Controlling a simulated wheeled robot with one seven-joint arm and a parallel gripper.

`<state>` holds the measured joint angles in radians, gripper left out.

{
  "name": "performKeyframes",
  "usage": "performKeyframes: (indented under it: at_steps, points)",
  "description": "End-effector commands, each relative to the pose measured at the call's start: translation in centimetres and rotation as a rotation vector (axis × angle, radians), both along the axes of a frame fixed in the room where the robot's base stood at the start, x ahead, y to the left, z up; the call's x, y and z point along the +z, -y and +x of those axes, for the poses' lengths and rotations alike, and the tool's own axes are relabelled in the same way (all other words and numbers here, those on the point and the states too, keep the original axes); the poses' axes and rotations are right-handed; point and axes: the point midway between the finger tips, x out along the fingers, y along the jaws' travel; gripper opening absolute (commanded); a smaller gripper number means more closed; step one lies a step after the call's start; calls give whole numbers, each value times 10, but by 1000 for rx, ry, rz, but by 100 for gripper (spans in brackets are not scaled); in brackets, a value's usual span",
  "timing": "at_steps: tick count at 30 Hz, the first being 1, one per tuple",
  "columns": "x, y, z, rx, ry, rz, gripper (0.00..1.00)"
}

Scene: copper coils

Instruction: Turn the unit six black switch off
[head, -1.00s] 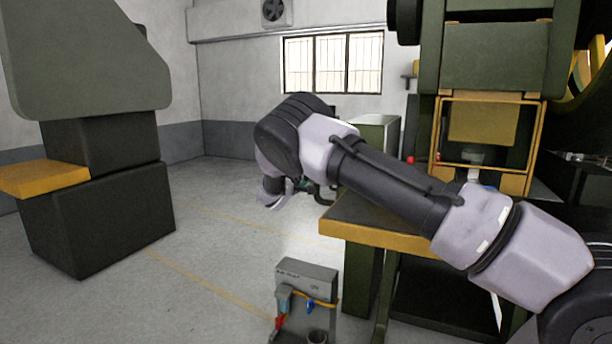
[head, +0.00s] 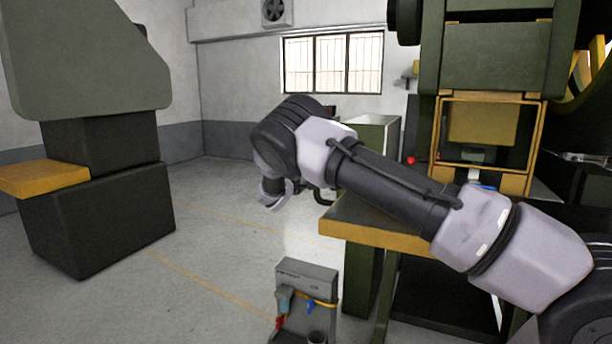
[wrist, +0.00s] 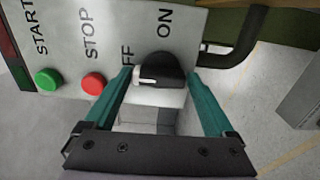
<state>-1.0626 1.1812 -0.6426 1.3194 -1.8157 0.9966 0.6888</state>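The black switch (wrist: 160,70) is a round knob on a light grey panel (wrist: 121,20) in the wrist view. A white mark shows on the knob's left side, towards the partly hidden OFF label (wrist: 127,57). The ON label (wrist: 165,20) is above the knob. My gripper (wrist: 159,74) has its two teal fingers open, one on each side of the knob, with a small gap showing. Whether either finger touches it I cannot tell. In the head view my arm hides the switch, and the fingers cannot be made out. No unit number is readable.
A red STOP button (wrist: 93,83) and a green START button (wrist: 48,79) sit left of the switch. A dark curved bar (wrist: 240,50) is at its right. In the head view, a yellow-edged machine table (head: 375,235) and a small grey unit (head: 306,280) stand near my arm.

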Motion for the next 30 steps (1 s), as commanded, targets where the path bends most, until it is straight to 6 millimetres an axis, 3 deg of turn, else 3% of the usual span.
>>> performKeyframes:
  at_steps: [11,24,30]
  points:
    - [0,-4,-8,1,1,2,100]
    - [0,-31,-84,1,0,1,100]
    - [0,-37,-100,1,0,1,100]
